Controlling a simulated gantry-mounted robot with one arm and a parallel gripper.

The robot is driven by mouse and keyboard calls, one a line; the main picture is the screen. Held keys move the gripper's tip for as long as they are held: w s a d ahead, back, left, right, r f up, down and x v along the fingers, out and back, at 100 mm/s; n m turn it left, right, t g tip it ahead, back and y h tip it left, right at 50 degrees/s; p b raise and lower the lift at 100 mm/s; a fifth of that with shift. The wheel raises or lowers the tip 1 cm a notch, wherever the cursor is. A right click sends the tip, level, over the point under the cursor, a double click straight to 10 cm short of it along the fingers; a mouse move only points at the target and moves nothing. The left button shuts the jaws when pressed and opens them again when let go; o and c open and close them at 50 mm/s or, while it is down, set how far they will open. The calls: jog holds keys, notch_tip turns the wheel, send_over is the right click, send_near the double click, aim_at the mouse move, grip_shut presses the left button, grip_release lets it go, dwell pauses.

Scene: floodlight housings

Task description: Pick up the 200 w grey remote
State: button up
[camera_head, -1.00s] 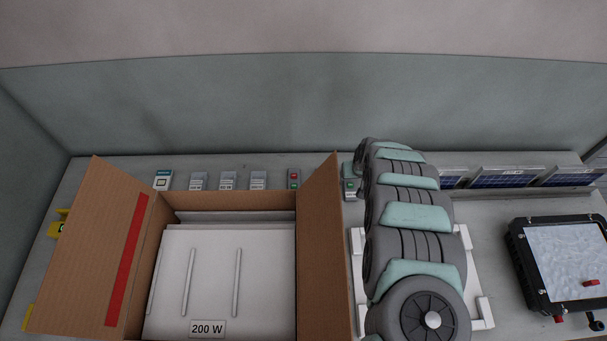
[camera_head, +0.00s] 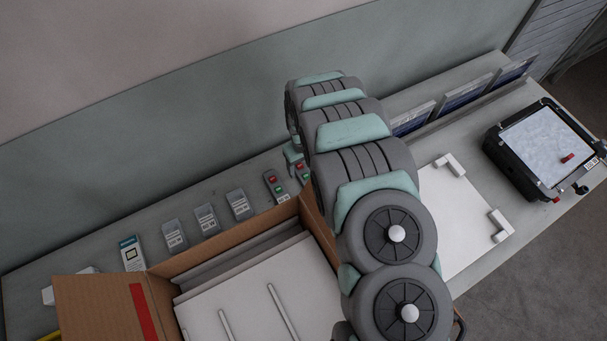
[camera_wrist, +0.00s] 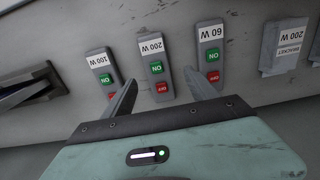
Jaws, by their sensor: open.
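The grey 200 W remote (camera_wrist: 155,66) lies in the middle of the wrist view, with a green ON button and a red OFF button. My gripper (camera_wrist: 160,80) is open, with one finger on each side of this remote's lower end. Nothing is held. I cannot tell the height of the fingertips above it. A 100 W remote (camera_wrist: 102,70) lies to its left and a 60 W remote (camera_wrist: 209,60) to its right. The right finger is close to the 60 W remote. In the head view, my arm hides part of the remote row.
A bracket packet (camera_wrist: 287,46) marked 200 W lies right of the remotes. In the head view, an open cardboard box (camera_head: 103,306) holds panels in front of the row. Solar panels (camera_head: 465,95) stand behind, and a black-framed floodlight housing (camera_head: 491,148) sits at the right.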

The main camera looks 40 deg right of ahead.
aim_at(304, 174)
jog(key=shift+w+d+f, duration=0.1)
jog(key=shift+d+f, duration=0.05)
jog(key=shift+f, duration=0.55)
jog(key=shift+d+f, duration=0.1)
jog(key=shift+f, duration=1.9)
jog(key=shift+w, duration=0.1)
jog(key=shift+c, duration=0.5)
grip_shut()
